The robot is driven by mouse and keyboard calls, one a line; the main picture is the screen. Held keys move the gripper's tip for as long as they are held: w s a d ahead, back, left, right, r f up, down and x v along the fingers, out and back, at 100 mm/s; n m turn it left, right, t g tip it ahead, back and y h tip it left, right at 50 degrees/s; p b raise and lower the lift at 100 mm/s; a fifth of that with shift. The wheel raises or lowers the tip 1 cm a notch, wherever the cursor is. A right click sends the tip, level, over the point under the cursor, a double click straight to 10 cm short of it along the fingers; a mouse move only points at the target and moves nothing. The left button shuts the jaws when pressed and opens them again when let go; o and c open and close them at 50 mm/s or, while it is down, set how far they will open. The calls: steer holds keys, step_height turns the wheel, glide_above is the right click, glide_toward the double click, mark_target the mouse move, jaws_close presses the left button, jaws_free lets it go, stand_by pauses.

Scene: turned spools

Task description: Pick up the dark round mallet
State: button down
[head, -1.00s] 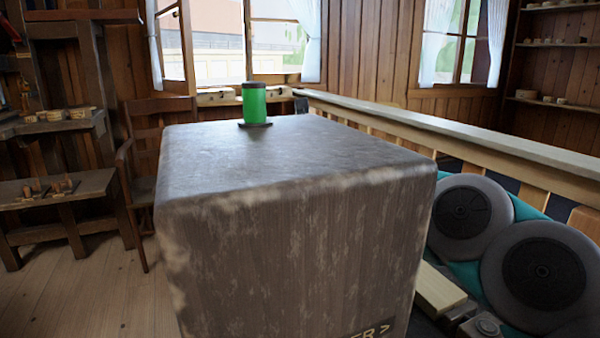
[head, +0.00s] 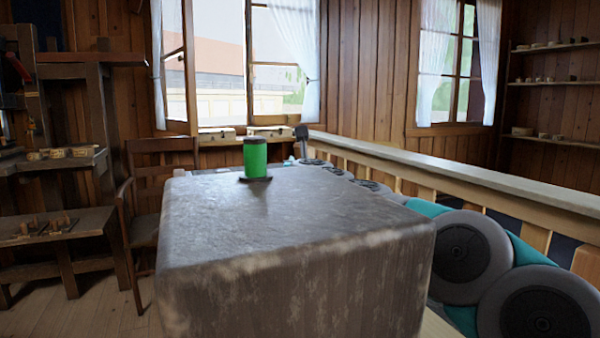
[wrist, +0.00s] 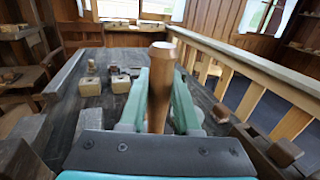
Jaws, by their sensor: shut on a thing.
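The mallet shows in the wrist view as a brown, round, turned wooden piece (wrist: 160,85) standing upright between the teal fingers. My gripper (wrist: 158,105) is shut on it, one finger against each side. Its upper end sticks out above the fingertips; its lower part is hidden behind the gripper's dark crossbar. In the head view a small dark upright piece (head: 302,132) shows at the far end of my arm, in front of the window wall. It looks like the held mallet, but it is too small to be sure.
In the wrist view, a dark bench top (wrist: 110,60) carries several small blocks and knobbed pieces (wrist: 91,82) left of the gripper. A wooden railing (wrist: 245,70) runs along the right. A chair (head: 150,190) and shelves of small items stand left in the head view.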

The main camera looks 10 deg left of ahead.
steer(key=s+d+b, duration=0.3)
steer(key=s+d, duration=0.7)
steer(key=s, duration=0.4)
steer(key=shift+s+d+r, duration=0.15)
steer(key=shift+d+r, duration=0.05)
steer(key=shift+d, duration=0.2)
steer(key=c, duration=1.1)
jaws_free()
jaws_close()
